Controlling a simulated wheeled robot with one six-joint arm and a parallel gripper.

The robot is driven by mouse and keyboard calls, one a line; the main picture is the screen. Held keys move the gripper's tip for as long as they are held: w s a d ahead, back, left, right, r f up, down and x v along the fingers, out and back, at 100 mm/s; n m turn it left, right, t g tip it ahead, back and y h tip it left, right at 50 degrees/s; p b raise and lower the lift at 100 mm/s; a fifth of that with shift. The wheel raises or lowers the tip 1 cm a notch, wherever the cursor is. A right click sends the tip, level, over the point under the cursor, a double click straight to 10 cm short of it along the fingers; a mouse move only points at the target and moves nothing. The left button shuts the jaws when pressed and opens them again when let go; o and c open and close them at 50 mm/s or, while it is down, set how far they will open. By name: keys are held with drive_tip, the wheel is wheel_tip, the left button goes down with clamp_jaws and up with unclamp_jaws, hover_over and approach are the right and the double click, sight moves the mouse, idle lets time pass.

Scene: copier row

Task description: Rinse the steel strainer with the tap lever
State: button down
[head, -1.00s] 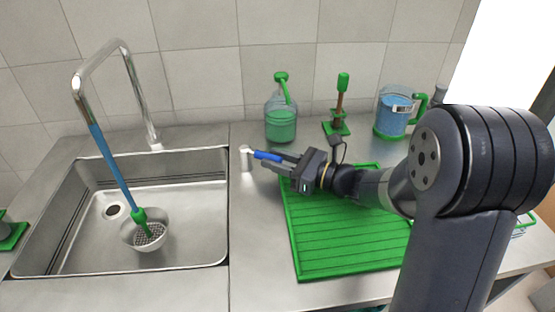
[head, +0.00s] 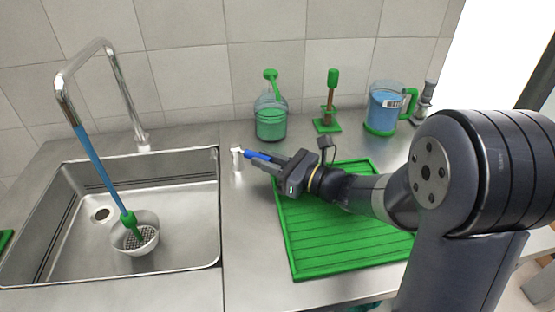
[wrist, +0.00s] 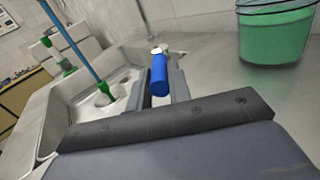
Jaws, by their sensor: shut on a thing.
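The steel strainer (head: 148,241) sits in the sink basin under the tap (head: 96,62), with a green piece (head: 128,220) standing in it. A straight blue stream or tube (head: 98,165) runs from the spout to that green piece; I cannot tell which it is. The blue tap lever (head: 257,155) sticks out from a small pale post (head: 237,157) right of the sink. My gripper (head: 262,162) is shut on the lever. In the wrist view the lever (wrist: 159,76) lies between the two fingers (wrist: 160,88); the strainer is hard to make out there.
A green ribbed mat (head: 345,235) lies under my arm. Behind it stand a green soap bottle (head: 270,122), a brown-handled tool on a green base (head: 327,122) and a blue-filled jug (head: 385,108).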

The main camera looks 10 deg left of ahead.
drive_tip(key=shift+s+t, duration=0.1)
drive_tip(key=shift+t, duration=0.2)
drive_tip(key=c, duration=1.3)
unclamp_jaws()
drive_tip(key=v, duration=1)
drive_tip(key=shift+s+d+r, duration=0.1)
drive_tip(key=shift+s+d, duration=0.1)
drive_tip(key=shift+d, duration=0.15)
